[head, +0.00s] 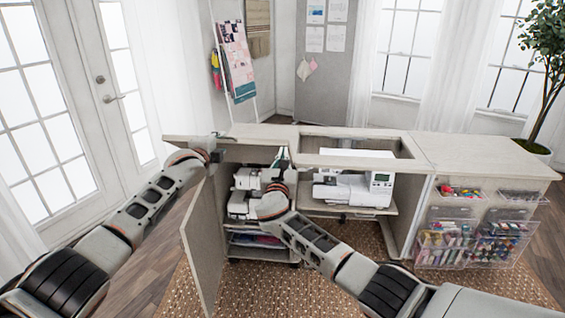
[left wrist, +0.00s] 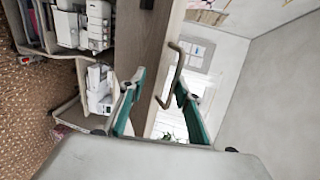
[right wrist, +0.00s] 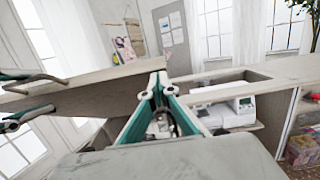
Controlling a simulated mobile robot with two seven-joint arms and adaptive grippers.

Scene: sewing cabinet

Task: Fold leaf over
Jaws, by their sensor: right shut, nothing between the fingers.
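The pale wooden leaf (head: 258,134) extends left from the cabinet top (head: 440,150), looking roughly level in the head view. In the right wrist view the leaf (right wrist: 85,88) shows edge-on, with its right end near my right gripper. My left gripper (head: 221,143) is at the leaf's outer end. In the left wrist view its teal fingers (left wrist: 158,108) are spread to either side of the leaf (left wrist: 148,50), with a bent metal pull (left wrist: 172,75) between them. Contact cannot be told. My right gripper (right wrist: 160,92) is shut and empty at the cabinet's front, partly hidden in the head view (head: 281,158).
A white sewing machine (head: 350,188) sits below the opening in the cabinet top. A serger (head: 248,180) stands on a shelf under the leaf. The cabinet door (head: 205,245) hangs open at front left. Clear bins (head: 470,245) of supplies are on the right side.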

